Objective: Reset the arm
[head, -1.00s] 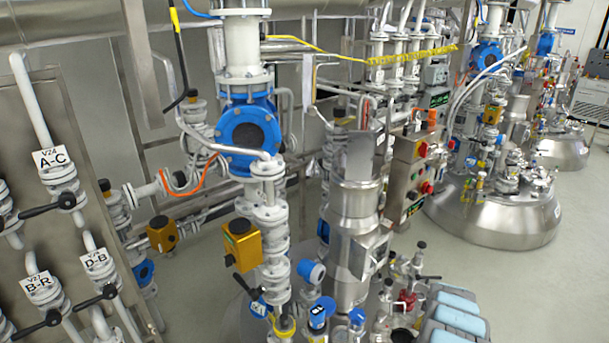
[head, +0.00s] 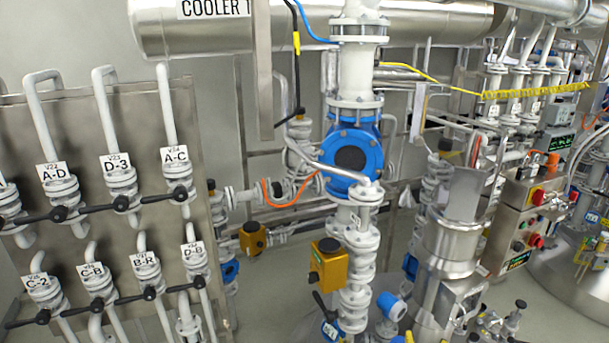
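Neither my arm nor my gripper shows in the head view now, so I cannot see the arm's pose or whether the gripper is open or shut. The view faces a metal valve panel (head: 221,215) at the left. It carries several white valves with black handles and labels such as A-D (head: 53,173), D-3 (head: 116,162) and A-C (head: 176,155) in the upper row. C-2, C-B, B-R and D-B labels are in the lower row.
A large blue valve (head: 352,157) sits on a white vertical pipe in the middle, with a yellow box (head: 328,266) below. The Cooler 1 cylinder (head: 290,28) crosses the top. A control box with buttons (head: 527,212) stands at right. Bare floor (head: 275,302) shows between panel and pipe.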

